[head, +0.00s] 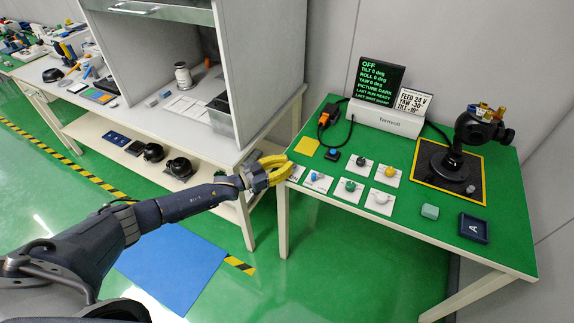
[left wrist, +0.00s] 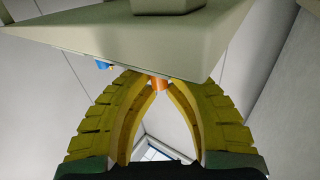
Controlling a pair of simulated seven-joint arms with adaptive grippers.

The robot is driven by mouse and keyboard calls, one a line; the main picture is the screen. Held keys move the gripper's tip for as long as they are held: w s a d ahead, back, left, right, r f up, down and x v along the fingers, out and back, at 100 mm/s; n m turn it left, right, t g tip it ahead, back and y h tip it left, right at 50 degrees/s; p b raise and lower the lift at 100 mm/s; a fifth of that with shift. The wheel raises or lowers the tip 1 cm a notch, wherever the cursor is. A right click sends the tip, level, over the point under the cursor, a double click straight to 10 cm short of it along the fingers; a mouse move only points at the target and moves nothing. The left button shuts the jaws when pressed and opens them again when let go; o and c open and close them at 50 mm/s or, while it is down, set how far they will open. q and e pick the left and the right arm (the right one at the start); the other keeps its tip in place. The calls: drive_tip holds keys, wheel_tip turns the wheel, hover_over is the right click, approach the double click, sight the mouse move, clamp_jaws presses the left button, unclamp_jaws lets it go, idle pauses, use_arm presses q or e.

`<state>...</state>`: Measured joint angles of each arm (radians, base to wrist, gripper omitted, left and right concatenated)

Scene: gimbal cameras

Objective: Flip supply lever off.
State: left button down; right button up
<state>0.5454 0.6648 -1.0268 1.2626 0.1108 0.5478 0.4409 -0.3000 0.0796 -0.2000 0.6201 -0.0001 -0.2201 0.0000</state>
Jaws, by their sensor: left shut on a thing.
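My left gripper (head: 287,167) has yellow fingers and is at the near left corner of the green-topped table (head: 420,215). In the left wrist view its fingertips (left wrist: 158,80) close around a small orange piece (left wrist: 159,85), which seems to be the supply lever. A pale slab (left wrist: 150,42) lies just beyond the fingertips there. In the head view the fingers hide the orange piece. A white plate (head: 297,174) shows beside the fingertips. The dark display (head: 376,76) reads OFF in green, with tilt, roll and yaw at 0 deg and the picture dark. My right gripper is out of view.
A black gimbal stand (head: 452,162) stands at the right. A grey cabinet bench stands left.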

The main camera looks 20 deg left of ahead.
use_arm(q)
drive_tip(key=shift+w+a+m+g+h, duration=0.15)
drive_tip(key=shift+a+m+g+h, duration=0.05)
drive_tip(key=shift+m+g+h, duration=0.6)
drive_tip(key=c, duration=1.4)
unclamp_jaws()
drive_tip(key=shift+o, duration=0.2)
drive_tip(key=v, duration=1.2)
drive_tip(key=shift+a+r, duration=0.1)
